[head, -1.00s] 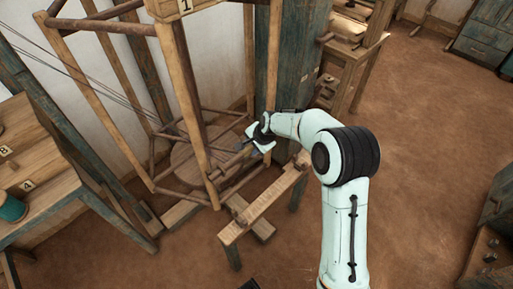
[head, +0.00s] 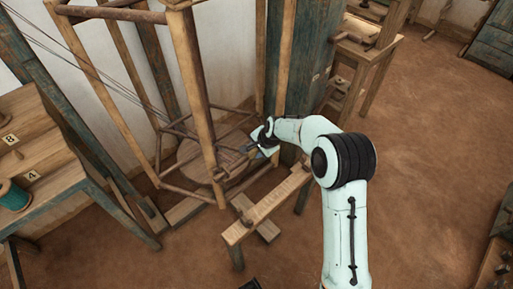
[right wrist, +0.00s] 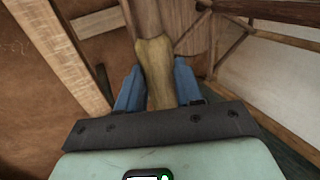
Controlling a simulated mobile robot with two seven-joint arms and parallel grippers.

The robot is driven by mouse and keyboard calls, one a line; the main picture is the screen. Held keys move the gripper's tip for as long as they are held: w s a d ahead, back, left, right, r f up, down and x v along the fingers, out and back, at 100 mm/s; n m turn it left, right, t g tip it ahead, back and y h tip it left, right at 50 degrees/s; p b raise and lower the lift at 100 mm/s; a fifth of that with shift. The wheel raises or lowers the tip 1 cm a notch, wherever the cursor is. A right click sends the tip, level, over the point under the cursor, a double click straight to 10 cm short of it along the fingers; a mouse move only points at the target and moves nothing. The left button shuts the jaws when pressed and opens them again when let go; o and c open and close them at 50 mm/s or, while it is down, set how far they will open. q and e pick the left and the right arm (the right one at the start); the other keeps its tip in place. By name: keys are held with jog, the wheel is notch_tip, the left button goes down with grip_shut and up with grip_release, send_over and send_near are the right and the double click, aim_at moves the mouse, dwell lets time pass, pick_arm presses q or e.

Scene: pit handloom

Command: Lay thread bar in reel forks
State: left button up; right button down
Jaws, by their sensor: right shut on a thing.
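My right gripper (head: 254,146) is beside the tall wooden reel frame (head: 196,100), at the height of its lower part. It is shut on a tan wooden bar, taken to be the thread bar. The bar shows clearly in the right wrist view (right wrist: 158,72), between the two blue fingers, running away from the palm with a thicker near end. Its far end is hard to make out against the reel. A low wooden stand (head: 268,202) lies just below and in front of the gripper. I cannot clearly make out the reel forks. My left gripper is not in view.
A round wooden base (head: 205,158) lies inside the reel frame. A blue-green post (head: 290,65) rises just behind the gripper. At left is a bench (head: 50,190) with a teal spool (head: 13,196). Open earth floor (head: 430,150) lies to the right.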

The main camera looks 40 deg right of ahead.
jog(key=shift+f, duration=0.2)
jog(key=c, duration=0.7)
grip_release()
jog(key=shift+o, duration=0.2)
jog(key=p+v, duration=0.2)
jog(key=v, duration=1.1)
jog(key=shift+r, duration=0.2)
jog(key=shift+s, duration=0.1)
